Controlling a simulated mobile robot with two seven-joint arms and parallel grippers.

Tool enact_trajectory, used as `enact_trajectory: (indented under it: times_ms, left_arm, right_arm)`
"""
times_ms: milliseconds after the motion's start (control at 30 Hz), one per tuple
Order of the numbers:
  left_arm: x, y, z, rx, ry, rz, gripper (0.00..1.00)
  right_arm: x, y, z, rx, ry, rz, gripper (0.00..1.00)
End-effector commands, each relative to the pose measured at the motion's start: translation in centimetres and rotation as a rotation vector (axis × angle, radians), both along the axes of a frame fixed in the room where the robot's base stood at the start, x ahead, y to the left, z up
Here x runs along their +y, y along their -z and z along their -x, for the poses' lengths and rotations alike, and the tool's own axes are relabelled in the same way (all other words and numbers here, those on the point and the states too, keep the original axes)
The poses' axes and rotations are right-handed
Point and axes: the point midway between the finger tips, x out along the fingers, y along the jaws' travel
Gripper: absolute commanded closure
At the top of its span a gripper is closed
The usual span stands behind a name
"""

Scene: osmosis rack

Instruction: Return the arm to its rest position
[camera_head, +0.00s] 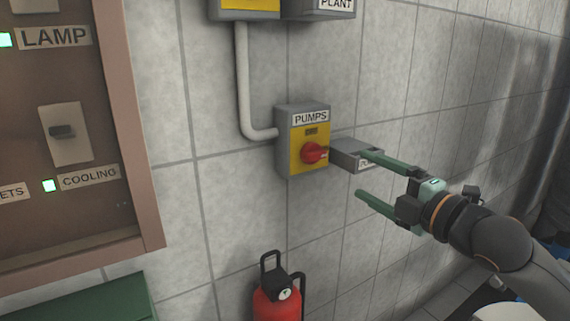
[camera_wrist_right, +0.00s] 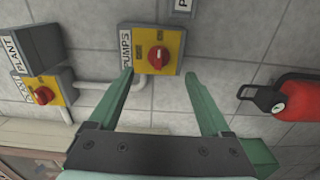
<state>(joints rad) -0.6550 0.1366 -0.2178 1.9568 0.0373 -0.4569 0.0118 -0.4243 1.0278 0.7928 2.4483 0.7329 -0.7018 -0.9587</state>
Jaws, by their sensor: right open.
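My right gripper (camera_head: 385,180) is open, with its two green fingers apart and nothing between them. It is in front of the tiled wall, to the right of the yellow and grey PUMPS switch box (camera_head: 296,165). The box's red rotary knob (camera_head: 314,152) shows in the head view, and its pointer angle is hard to read there. In the right wrist view the open fingers (camera_wrist_right: 165,92) show below the PUMPS box (camera_wrist_right: 174,47), with its red knob (camera_wrist_right: 158,57) beyond the fingertips. My left gripper is not in view.
A red fire extinguisher (camera_head: 278,302) stands low below the box. A grey box (camera_head: 349,153), its label partly hidden, is behind my upper finger. A wooden-framed panel (camera_head: 148,190) with lit green lamps is at left, above a green box (camera_head: 95,301). A conduit (camera_head: 244,90) runs up the wall.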

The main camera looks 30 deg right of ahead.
Motion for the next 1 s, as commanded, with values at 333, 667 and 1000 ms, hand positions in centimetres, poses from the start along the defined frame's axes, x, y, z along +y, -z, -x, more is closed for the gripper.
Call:
enact_trajectory:
  times_ms: [333,667,1000]
  left_arm:
    - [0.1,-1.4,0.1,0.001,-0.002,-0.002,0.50]
    - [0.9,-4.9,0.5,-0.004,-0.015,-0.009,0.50]
    - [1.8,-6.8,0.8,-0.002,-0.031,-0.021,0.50]
  right_arm:
    - [-2.8,5.9,-1.0,0.113,0.079,-0.220,0.18]
    - [0.2,29.3,3.6,0.472,0.323,-0.877,0.18]
    - [16.0,41.6,12.9,0.752,0.455,-1.329,0.18]
